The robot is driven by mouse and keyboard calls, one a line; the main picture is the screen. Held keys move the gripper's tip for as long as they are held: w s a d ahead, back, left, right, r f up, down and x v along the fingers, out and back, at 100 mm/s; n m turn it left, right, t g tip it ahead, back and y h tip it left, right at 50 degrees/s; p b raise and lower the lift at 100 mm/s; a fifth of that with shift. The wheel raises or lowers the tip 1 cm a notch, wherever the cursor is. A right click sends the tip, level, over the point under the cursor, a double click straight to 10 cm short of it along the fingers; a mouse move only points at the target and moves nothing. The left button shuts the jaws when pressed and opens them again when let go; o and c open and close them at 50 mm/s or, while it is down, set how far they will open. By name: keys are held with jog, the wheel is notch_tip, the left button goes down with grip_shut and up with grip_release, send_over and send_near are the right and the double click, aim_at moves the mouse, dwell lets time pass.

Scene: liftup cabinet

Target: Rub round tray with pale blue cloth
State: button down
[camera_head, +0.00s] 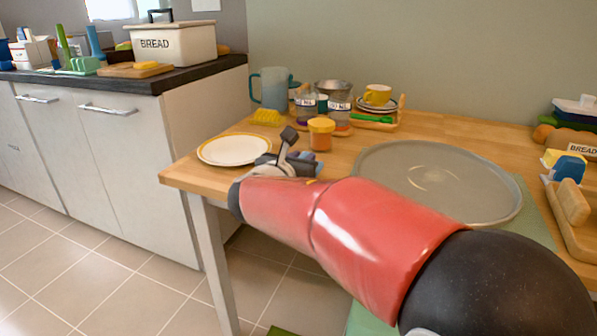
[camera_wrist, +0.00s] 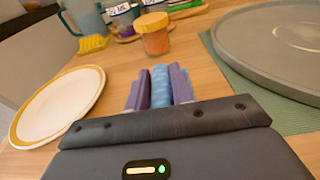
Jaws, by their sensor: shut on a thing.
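The round tray (camera_head: 440,182) is a large grey disc with a raised rim. It lies on a green mat on the wooden table, right of my gripper; its edge shows at the upper right of the wrist view (camera_wrist: 275,50). My gripper (camera_wrist: 160,88) is shut on the pale blue cloth (camera_wrist: 161,90), a folded blue bundle between its purple fingers. In the head view my gripper (camera_head: 303,160) is over the table between the white plate and the tray, partly hidden by my red arm. The cloth shows apart from the tray.
A white plate with a yellow rim (camera_head: 233,149) is left of my gripper. An orange jar (camera_head: 321,133) stands just beyond it. A blue pitcher (camera_head: 271,88), labelled containers and a yellow cup (camera_head: 377,95) stand behind. A wooden rack (camera_head: 571,215) is right of the tray.

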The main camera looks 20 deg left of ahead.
jog(key=shift+r+p, duration=1.3)
jog(key=shift+r, duration=0.55)
